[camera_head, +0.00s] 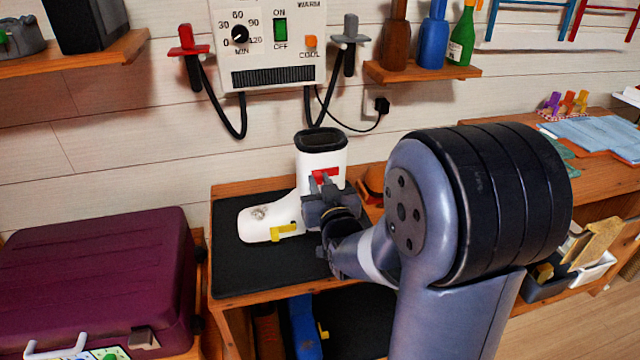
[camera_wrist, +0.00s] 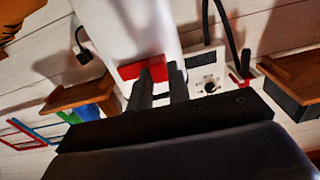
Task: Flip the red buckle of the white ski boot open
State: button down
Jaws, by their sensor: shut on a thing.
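The white ski boot (camera_head: 283,215) stands upright on a black mat (camera_head: 235,270) on a wooden bench, its toe pointing left. Its red buckle (camera_head: 326,174) is on the upper shaft, facing me, and a yellow buckle (camera_head: 284,231) is on the lower foot. My gripper (camera_head: 322,186) is at the shaft, its fingers shut on the red buckle. In the wrist view the two dark fingers (camera_wrist: 160,85) reach up to the red buckle (camera_wrist: 140,68), covering part of it. The boot's white shaft (camera_wrist: 135,30) fills the top there. I cannot tell how far the buckle is turned.
A boot dryer panel (camera_head: 268,45) with hoses hangs on the wall behind the boot. A purple suitcase (camera_head: 100,285) stands at left. A shelf with bottles (camera_head: 425,72) is on the wall at right. A desk with papers (camera_head: 600,137) stands further right.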

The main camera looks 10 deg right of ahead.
jog(key=shift+s+d+y, duration=0.15)
jog(key=shift+y, duration=0.15)
jog(key=s+d+n+g+y+p, duration=0.2)
jog(key=d+n+g+y+p, duration=0.3)
jog(key=n+g+y, duration=0.4)
jog(key=shift+d+n+y+p, duration=0.45)
jog(key=shift+n+y, duration=0.95)
jog(key=shift+y, duration=1.4)
jog(key=shift+s, duration=0.1)
jog(key=c, duration=1.3)
grip_release()
